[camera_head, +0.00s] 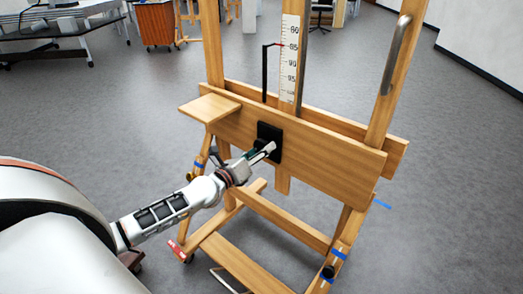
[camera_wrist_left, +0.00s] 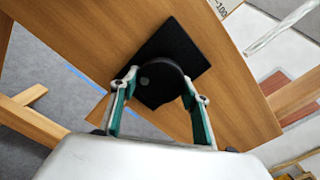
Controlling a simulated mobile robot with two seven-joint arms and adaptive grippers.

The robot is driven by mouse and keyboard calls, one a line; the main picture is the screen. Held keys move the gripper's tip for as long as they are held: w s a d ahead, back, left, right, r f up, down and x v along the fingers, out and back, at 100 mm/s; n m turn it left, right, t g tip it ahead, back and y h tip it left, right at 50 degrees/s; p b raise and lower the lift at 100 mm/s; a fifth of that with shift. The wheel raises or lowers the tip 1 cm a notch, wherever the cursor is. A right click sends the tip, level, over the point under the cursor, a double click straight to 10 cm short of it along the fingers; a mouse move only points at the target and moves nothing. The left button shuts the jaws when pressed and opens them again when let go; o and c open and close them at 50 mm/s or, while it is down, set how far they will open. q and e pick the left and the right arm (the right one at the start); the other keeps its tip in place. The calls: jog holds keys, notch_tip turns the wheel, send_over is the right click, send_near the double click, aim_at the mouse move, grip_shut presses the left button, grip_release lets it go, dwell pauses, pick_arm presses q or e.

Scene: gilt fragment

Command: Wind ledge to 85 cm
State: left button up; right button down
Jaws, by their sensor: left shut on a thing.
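A wooden easel stands in front of me with a broad wooden ledge (camera_head: 335,162) across it. A black plate (camera_head: 275,131) sits on the ledge's front; it also shows in the left wrist view (camera_wrist_left: 196,58). A round black knob (camera_wrist_left: 160,76) is on that plate. My left gripper (camera_head: 269,149) is shut on the knob, with one green-padded finger on each side of it in the left wrist view (camera_wrist_left: 160,98). A white scale (camera_head: 289,72) is on the mast. A black pointer (camera_head: 265,74) has a red tip close to the 85 mark. My right gripper is out of view.
A small wooden side shelf (camera_head: 210,107) juts out at the easel's left. A metal handle (camera_head: 397,54) is on the right upright. The easel's base beams (camera_head: 283,222) lie low in front. Grey floor is open on the right; tables stand far back left.

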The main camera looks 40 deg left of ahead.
pick_arm(q)
jog(key=o, duration=1.1)
jog(key=s, duration=1.2)
jog(key=shift+a, duration=0.4)
jog(key=s+d+f+n+g+p, duration=0.1)
jog(key=s+d+f+n+g, duration=0.1)
jog(key=s+d+f+n, duration=0.4)
jog(key=s+d+f+n+g+h+p, duration=0.1)
jog(key=s+d+f+n+g+p, duration=0.1)
jog(key=s+d+f+n, duration=0.4)
jog(key=s+d+f+n+g+p, duration=0.2)
jog(key=s+d+f+n, duration=0.4)
jog(key=s+d+n, duration=0.4)
jog(key=shift+s+d+f+n+g, duration=0.15)
jog(key=shift+d+n+g, duration=0.2)
jog(key=shift+n, duration=0.55)
jog(key=shift+s+d+f+n+g, duration=0.15)
jog(key=shift+d+n+g, duration=0.2)
jog(key=shift+n, duration=0.55)
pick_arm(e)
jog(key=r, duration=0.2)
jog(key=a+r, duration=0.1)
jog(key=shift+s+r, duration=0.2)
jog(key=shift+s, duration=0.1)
